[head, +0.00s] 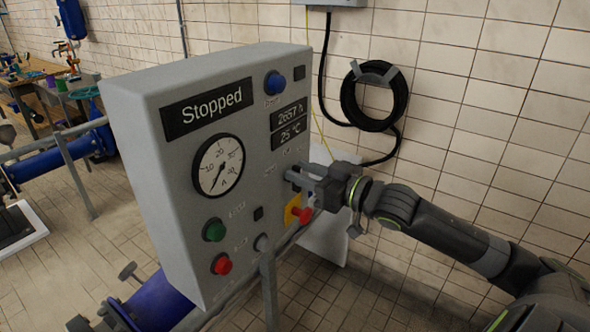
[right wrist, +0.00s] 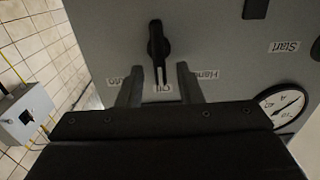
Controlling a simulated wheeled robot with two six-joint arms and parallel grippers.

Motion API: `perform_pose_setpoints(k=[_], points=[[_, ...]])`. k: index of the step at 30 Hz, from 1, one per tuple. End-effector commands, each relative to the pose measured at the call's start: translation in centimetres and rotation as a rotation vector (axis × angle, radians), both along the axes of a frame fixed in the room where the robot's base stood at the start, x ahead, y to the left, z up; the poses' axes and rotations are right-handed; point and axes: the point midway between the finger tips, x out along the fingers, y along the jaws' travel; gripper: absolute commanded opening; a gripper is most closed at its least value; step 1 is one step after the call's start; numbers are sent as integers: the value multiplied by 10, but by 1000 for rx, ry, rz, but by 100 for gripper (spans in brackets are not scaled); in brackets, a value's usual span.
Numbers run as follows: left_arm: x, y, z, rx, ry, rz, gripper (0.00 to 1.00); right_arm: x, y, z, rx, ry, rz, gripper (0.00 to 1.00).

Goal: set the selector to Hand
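The selector (right wrist: 156,45) is a black knob with a narrow pointer on the grey panel of the control cabinet (head: 150,180). In the right wrist view, where the lettering is upside down, the pointer is at the Off label (right wrist: 163,88). The Hand label (right wrist: 204,75) lies to its right and the Auto label (right wrist: 124,81) to its left, both partly hidden by my fingers. My right gripper (right wrist: 158,72) is open, one finger on each side of the pointer's tip, without visible contact. In the head view the right gripper (head: 296,178) covers the selector. My left gripper is not in view.
The display (head: 208,108) reads Stopped. A red emergency button (head: 300,214) on yellow sits just below the right gripper. A green button (head: 214,230), a red button (head: 221,264) and a gauge (head: 218,166) are further left. A hose coil (head: 374,96) hangs on the wall.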

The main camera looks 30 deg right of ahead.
Motion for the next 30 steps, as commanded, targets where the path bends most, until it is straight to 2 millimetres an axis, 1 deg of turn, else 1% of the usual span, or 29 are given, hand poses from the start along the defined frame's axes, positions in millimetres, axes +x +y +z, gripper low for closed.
perform_pose_setpoints(k=[5, 9, 12, 13, 23, 30], points=[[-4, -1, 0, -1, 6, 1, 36, 0, 0, 0, 0, 0, 0, 33], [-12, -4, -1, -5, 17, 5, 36, 0, 0, 0, 0, 0, 0, 16], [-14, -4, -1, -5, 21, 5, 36, 0, 0, 0, 0, 0, 0, 3], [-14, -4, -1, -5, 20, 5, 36, 0, 0, 0, 0, 0, 0, 0], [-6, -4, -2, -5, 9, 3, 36, 0, 0, -1, -18, -7, 0, 0], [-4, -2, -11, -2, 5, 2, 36, -1, 3, -2, -118, -51, 1, 0]])
